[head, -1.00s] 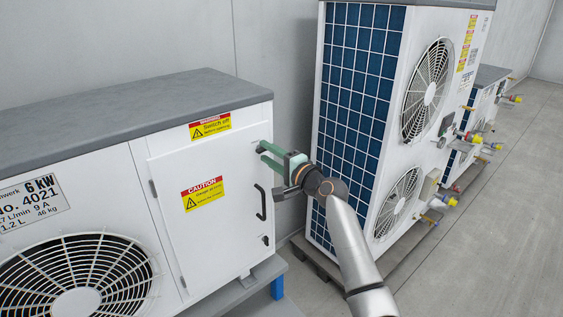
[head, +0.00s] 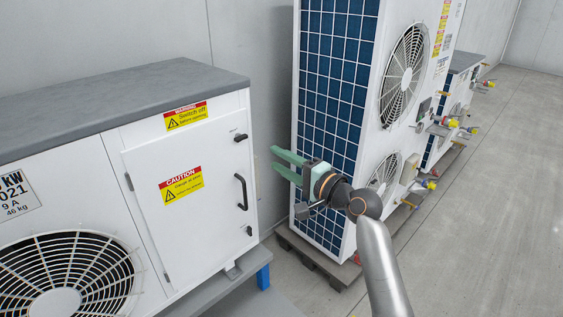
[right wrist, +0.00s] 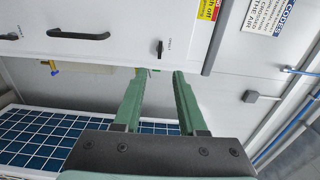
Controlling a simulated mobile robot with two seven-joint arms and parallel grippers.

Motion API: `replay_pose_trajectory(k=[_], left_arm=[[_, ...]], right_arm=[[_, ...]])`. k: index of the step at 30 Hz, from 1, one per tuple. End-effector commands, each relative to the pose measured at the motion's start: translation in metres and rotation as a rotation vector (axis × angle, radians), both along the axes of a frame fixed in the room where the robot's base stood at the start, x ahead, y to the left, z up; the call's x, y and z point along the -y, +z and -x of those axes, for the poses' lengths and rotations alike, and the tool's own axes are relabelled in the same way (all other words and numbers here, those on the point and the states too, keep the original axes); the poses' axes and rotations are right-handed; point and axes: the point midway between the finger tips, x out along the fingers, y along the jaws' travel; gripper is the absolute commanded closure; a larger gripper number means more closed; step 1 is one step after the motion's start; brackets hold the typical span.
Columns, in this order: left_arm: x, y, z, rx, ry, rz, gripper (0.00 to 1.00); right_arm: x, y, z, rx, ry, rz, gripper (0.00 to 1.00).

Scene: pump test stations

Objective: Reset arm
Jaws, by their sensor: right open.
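My right gripper (head: 280,162) is open and empty, with two green fingers pointing left. In the head view it hangs to the right of the white pump unit (head: 190,225), apart from its shut door (head: 205,235). The door has a black handle (head: 240,191), a small upper black latch (head: 240,137) and a lower latch (head: 249,230). In the right wrist view the parted fingers (right wrist: 157,75) have nothing between them. A black latch (right wrist: 160,48) and a handle (right wrist: 78,34) show beyond them. My left gripper is not in view.
A tall white unit with a blue grid side (head: 335,90) and fans stands close behind my right gripper, on a dark pallet (head: 310,262). Several valves with yellow caps (head: 453,124) stick out from the units at right. The grey floor (head: 480,230) at right is clear.

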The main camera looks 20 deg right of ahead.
Motion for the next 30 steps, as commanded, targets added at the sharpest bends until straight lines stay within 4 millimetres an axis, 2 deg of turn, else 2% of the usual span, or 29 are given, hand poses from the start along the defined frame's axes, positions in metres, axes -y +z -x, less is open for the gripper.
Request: replay_pose_trajectory(k=[13, 16, 17, 20, 21, 23, 24, 26, 27, 30], left_arm=[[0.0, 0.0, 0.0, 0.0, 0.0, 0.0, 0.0], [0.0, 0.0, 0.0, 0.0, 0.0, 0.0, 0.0], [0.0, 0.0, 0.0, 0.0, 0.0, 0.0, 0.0], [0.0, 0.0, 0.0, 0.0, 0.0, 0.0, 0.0], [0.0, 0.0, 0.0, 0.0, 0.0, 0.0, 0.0], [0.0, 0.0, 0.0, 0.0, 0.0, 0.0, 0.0], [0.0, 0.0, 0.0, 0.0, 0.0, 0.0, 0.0], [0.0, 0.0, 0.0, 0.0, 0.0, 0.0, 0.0], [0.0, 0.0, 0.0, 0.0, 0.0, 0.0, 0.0], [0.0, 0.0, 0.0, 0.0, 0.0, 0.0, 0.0]], right_arm=[[0.0, -0.001, 0.0, -0.001, -0.001, 0.003, 0.59], [-0.002, -0.019, 0.003, -0.021, -0.009, 0.045, 0.59], [-0.003, -0.03, 0.005, -0.031, -0.014, 0.073, 0.59], [-0.008, -0.082, 0.019, -0.082, -0.029, 0.221, 0.59], [-0.011, -0.109, 0.029, -0.107, -0.03, 0.305, 0.59], [-0.015, -0.151, 0.048, -0.142, -0.024, 0.443, 0.59], [-0.019, -0.178, 0.063, -0.162, -0.012, 0.539, 0.59], [-0.025, -0.216, 0.089, -0.19, 0.017, 0.683, 0.59], [-0.029, -0.24, 0.107, -0.204, 0.043, 0.776, 0.59], [-0.041, -0.292, 0.159, -0.224, 0.132, 1.003, 0.59]])
